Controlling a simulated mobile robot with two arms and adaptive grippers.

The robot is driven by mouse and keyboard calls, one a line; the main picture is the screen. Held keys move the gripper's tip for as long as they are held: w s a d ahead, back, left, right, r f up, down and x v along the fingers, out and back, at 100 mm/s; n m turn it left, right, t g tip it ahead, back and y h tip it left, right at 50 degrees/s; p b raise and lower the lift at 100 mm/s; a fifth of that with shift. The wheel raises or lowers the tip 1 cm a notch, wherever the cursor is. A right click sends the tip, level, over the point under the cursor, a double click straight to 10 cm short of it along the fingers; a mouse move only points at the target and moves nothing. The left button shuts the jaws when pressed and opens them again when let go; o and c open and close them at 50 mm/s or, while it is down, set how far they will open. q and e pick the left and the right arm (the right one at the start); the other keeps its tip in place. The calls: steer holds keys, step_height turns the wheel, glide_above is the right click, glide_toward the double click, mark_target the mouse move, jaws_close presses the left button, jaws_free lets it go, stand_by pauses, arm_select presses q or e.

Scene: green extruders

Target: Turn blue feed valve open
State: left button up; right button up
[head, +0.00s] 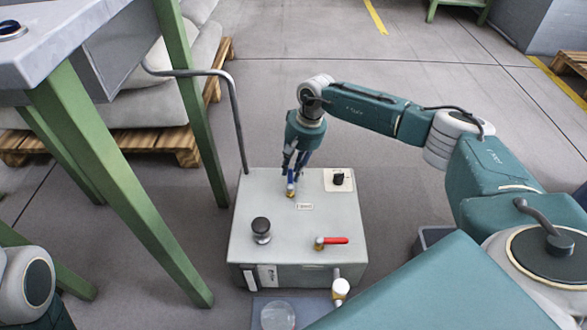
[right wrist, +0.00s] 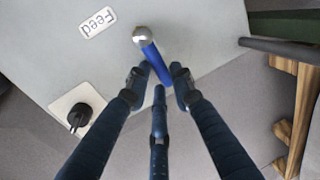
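The blue feed valve shows best in the right wrist view as a blue lever (right wrist: 153,58) with a round silver end, beside a white "Feed" label (right wrist: 97,22). In the head view its brass base (head: 291,191) stands on top of the light grey box (head: 265,228), and the lever is mostly hidden by my fingers. My right gripper (head: 292,172) is over the valve from above. In the right wrist view its fingertips (right wrist: 160,76) lie close around the lever; whether they press on it I cannot tell. My left gripper is not in view.
The box top also has a black knob (head: 339,178), a red lever valve (head: 333,241) and a dark round knob (head: 261,229). A bent grey handle bar (head: 237,115) rises at its back left. A green-legged table (head: 90,165) stands at left. Open floor lies behind the box.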

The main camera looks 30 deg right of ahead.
steer(key=shift+o, duration=1.3)
steer(key=shift+a, duration=0.1)
step_height(320, 180, up, 12)
steer(key=s+d, duration=0.1)
steer(key=d, duration=0.1)
steer(key=shift+f, duration=0.1)
